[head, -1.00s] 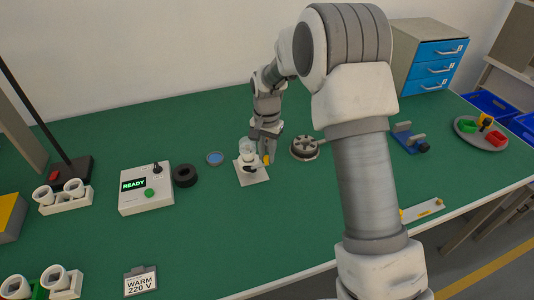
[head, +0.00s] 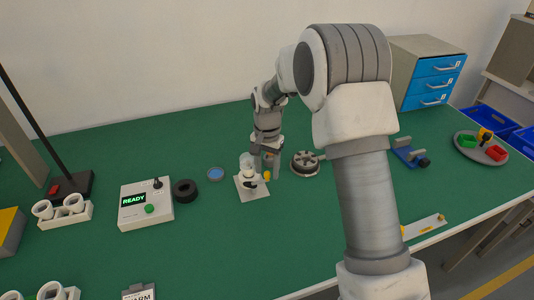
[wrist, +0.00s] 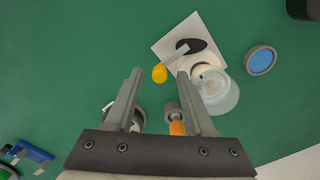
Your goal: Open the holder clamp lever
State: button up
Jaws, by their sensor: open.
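The holder has a white square base plate (head: 243,193) on the green table, with a clear glass bulb (head: 247,162) above it. Its clamp lever is a grey bar (wrist: 174,55) ending in a yellow knob (wrist: 159,73); the knob also shows in the head view (head: 267,176). My gripper (wrist: 160,76) is open, its fingers apart. In the wrist view the yellow knob appears between the fingertips, with green gaps on both sides. In the head view my gripper (head: 267,172) is low beside the holder, near the knob. I cannot tell the exact height gap.
A blue-topped disc (head: 216,174), a black ring (head: 186,190) and a control box reading READY (head: 146,204) are left of the holder. A grey round fixture (head: 305,164) stands close to its right. The table in front of the holder is clear.

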notch_tip(320, 180, up, 17)
jog(key=p, duration=0.2)
dwell(0.3)
jog(key=s+d+r+n+t+p, duration=0.1)
jog(key=s+d+r+t, duration=0.1)
jog(key=s+d+r, duration=0.35)
jog(key=s+d+r+n+t, duration=0.1)
jog(key=s+d+r+n, duration=0.1)
jog(key=s+r, duration=0.6)
jog(key=s+d+f+n+t, duration=0.1)
jog(key=s+d+f, duration=0.1)
jog(key=s, duration=0.6)
jog(key=s+d+f+n+t+p, duration=0.1)
jog(key=s, duration=0.7)
jog(key=shift+s+d+f+n+t, duration=0.15)
jog(key=shift+d+f+n+t, duration=0.15)
jog(key=shift+d+f, duration=0.05)
dwell(0.3)
